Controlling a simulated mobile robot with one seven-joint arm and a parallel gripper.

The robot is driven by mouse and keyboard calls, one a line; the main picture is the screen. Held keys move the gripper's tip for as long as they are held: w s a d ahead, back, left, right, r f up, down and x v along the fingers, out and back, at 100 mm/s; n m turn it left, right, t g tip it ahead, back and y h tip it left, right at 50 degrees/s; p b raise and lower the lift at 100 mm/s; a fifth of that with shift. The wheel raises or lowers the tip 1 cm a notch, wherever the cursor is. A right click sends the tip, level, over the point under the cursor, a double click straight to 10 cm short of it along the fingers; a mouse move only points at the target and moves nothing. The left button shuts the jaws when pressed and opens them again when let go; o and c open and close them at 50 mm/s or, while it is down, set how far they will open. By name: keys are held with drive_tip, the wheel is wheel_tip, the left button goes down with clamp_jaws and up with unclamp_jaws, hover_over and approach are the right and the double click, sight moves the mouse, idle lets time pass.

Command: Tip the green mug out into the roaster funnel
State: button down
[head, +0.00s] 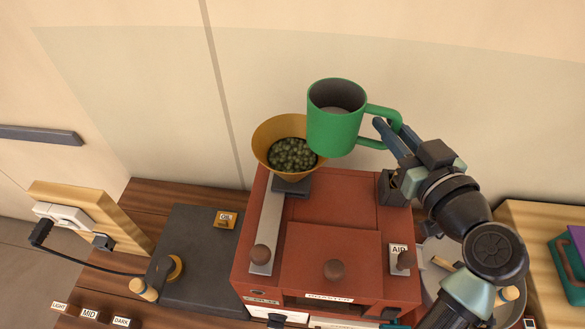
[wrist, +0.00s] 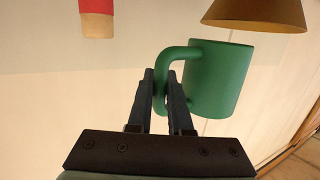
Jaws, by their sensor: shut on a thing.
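The green mug (head: 336,132) is held in the air, nearly upright, above the red roaster (head: 345,205). Its inside looks empty, with a pale grey bottom. My gripper (head: 388,128) is shut on its handle, to the right of the mug; the wrist view shows the handle between the two fingers (wrist: 160,95) and the mug body (wrist: 218,80) to their right. The roaster funnel (head: 262,138) is a tan cone just left of the mug, holding many dark green beans. The mug overlaps its right edge in the head view. The funnel's underside (wrist: 258,14) shows at the wrist view's top right.
A dark plate with a tag (head: 225,219) lies left of the roaster. A round metal tray (head: 435,250) is partly hidden under my arm at right. A wooden box (head: 535,220) stands far right. The pale wall rises close behind.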

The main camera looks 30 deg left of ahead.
drive_tip(key=s+r, duration=0.1)
drive_tip(key=s+d+r+p, duration=0.1)
drive_tip(key=s, duration=0.1)
drive_tip(key=s+r+p, duration=0.1)
drive_tip(key=shift+s+d, duration=0.3)
drive_tip(key=shift+s, duration=0.1)
idle(0.5)
